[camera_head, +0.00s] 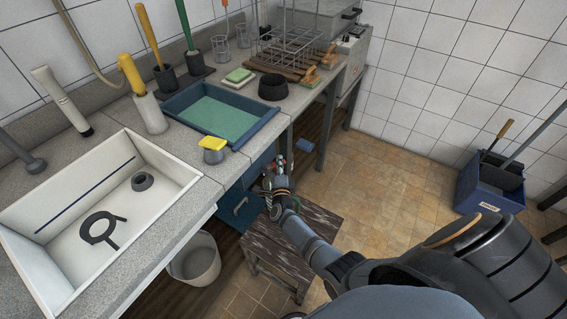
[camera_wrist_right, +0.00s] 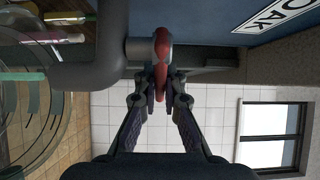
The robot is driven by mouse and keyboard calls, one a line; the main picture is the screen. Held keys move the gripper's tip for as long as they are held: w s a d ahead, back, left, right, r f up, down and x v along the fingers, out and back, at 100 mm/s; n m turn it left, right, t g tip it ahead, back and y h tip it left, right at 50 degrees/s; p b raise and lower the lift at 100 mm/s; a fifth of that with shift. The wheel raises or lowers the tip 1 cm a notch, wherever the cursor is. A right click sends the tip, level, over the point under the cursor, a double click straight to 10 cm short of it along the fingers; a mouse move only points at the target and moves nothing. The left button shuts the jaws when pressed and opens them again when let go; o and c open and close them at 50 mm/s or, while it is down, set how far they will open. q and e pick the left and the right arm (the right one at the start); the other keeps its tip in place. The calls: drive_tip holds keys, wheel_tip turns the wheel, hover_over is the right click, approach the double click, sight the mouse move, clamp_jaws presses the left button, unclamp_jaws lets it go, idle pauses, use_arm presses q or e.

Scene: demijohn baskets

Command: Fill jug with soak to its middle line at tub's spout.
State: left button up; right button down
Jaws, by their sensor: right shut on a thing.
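The blue tub (camera_head: 250,136) of green liquid stands on the counter. Its wall with a partly visible white label (camera_wrist_right: 284,12) shows in the right wrist view. A bent grey spout (camera_wrist_right: 100,72) comes out of this wall, with a red tap handle (camera_wrist_right: 162,50) on it. My right gripper (camera_wrist_right: 160,92) is shut on the red handle; in the head view it is low at the counter's front (camera_head: 277,178). A clear round vessel (camera_wrist_right: 40,128), apparently the jug, is partly visible beside the spout's end. Its lines and fill level cannot be made out. My left gripper is not in view.
A dark wooden stool (camera_head: 292,240) stands below my right gripper. A white bucket (camera_head: 197,262) and a blue crate (camera_head: 487,190) stand on the floor.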

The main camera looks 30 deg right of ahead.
drive_tip(key=shift+f, duration=0.1)
drive_tip(key=c, duration=1.4)
unclamp_jaws()
drive_tip(key=shift+c, duration=0.2)
drive_tip(key=v, duration=1.2)
